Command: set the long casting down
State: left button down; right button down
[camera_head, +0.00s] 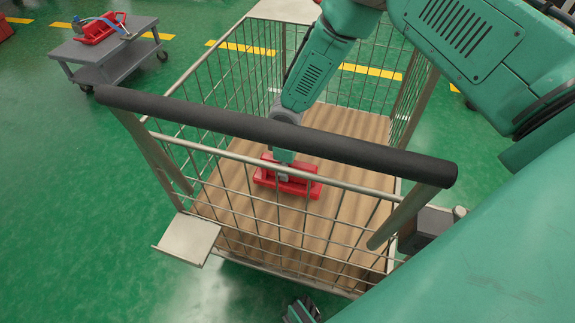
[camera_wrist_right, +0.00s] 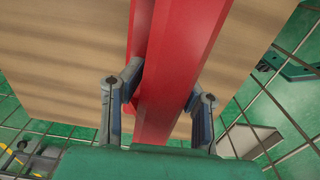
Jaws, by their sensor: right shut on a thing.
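The long casting (camera_head: 300,188) is a red, long, ridged piece low inside the wire cart in the head view. In the right wrist view the casting (camera_wrist_right: 180,70) runs from the top edge down between my fingers. My right gripper (camera_head: 283,172) reaches down into the cart and is shut on the casting; its fingers (camera_wrist_right: 160,95) clasp both sides. The brown cart floor (camera_head: 340,125) lies below the casting; I cannot tell whether they touch. Part of my left gripper (camera_head: 300,312) shows at the bottom edge of the head view, outside the cart; its jaws are unclear.
The wire cart (camera_head: 225,172) has mesh walls around my right arm and a thick black handle bar (camera_head: 270,132) across the near side. The cart floor around the casting looks bare. A grey trolley (camera_head: 110,55) with a red item (camera_head: 98,27) stands far left.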

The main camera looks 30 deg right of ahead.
notch_tip(320, 180, down, 4)
jog(key=shift+d+r+b, duration=0.15)
jog(key=shift+r+b, duration=0.1)
jog(key=shift+b, duration=0.25)
jog(key=shift+r, duration=0.1)
jog(key=c, duration=1.2)
grip_release()
notch_tip(320, 180, up, 11)
jog(key=p, duration=0.3)
jog(key=shift+s, duration=0.1)
jog(key=shift+r+p, duration=0.3)
jog(key=shift+r, duration=0.15)
